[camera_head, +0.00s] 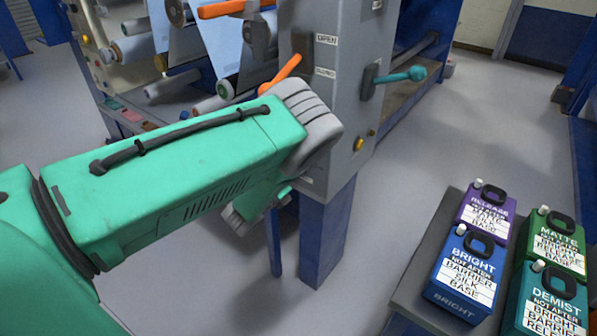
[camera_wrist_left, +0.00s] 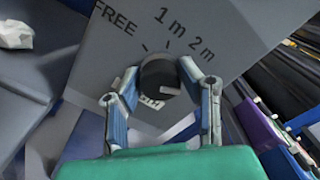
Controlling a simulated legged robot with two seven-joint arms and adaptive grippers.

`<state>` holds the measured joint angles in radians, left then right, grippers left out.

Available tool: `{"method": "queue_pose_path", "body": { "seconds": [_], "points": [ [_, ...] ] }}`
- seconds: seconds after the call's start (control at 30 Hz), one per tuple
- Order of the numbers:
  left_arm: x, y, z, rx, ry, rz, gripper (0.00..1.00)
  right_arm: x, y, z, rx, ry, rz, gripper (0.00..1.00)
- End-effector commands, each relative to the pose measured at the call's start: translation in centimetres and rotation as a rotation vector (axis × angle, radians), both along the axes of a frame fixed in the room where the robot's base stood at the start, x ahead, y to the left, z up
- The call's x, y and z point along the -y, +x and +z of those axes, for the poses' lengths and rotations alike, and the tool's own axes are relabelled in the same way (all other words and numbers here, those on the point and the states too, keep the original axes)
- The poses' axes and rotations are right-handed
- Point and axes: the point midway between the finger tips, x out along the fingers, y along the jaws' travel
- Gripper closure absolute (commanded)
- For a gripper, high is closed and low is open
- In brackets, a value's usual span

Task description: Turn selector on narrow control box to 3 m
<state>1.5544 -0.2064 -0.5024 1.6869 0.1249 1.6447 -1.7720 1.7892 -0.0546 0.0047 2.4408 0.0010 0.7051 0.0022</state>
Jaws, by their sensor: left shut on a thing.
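In the left wrist view, the selector (camera_wrist_left: 160,76) is a dark round knob on a grey panel (camera_wrist_left: 110,60) marked FREE, 1 m and 2 m. No 3 m mark is visible; the panel right of the knob is partly covered by a finger. My left gripper (camera_wrist_left: 164,70) has its two fingers shut around the knob's sides. The knob's pointer direction cannot be told. In the head view, my green left arm reaches the narrow grey control box (camera_head: 350,60); its wrist hides the selector and the fingertips. My right gripper is in neither view.
An orange lever (camera_head: 281,73) and a teal lever (camera_head: 401,75) stick out of the box near my wrist. Rollers with film stand behind. Blue (camera_head: 463,270), purple, green and teal labelled containers stand on a grey surface at right. The floor between is clear.

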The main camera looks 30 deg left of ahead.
Motion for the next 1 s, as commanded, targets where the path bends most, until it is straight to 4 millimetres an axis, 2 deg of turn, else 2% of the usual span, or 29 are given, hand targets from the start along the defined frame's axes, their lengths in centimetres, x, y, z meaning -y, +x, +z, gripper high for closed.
{"method": "queue_pose_path", "body": {
  "seconds": [0.03, 0.57, 0.6, 0.63, 0.67, 1.0],
  "points": [
    [0.24, -0.46, -0.89, -0.021, 0.007, -0.003, 0.97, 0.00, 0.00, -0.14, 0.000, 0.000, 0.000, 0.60],
    [0.25, -0.48, -0.88, -0.020, 0.031, -0.002, 0.97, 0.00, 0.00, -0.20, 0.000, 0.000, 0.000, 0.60],
    [0.26, -0.48, -0.89, -0.020, 0.031, -0.003, 0.61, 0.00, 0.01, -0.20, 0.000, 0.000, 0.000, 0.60],
    [0.26, -0.47, -0.88, -0.020, 0.031, -0.003, 0.50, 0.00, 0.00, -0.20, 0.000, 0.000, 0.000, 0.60],
    [0.26, -0.45, -0.85, -0.019, 0.031, -0.003, 0.47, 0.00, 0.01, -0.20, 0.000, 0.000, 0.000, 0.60],
    [0.10, -0.46, -0.35, -0.007, 0.032, -0.001, 0.47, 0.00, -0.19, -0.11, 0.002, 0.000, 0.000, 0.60]
  ]
}}
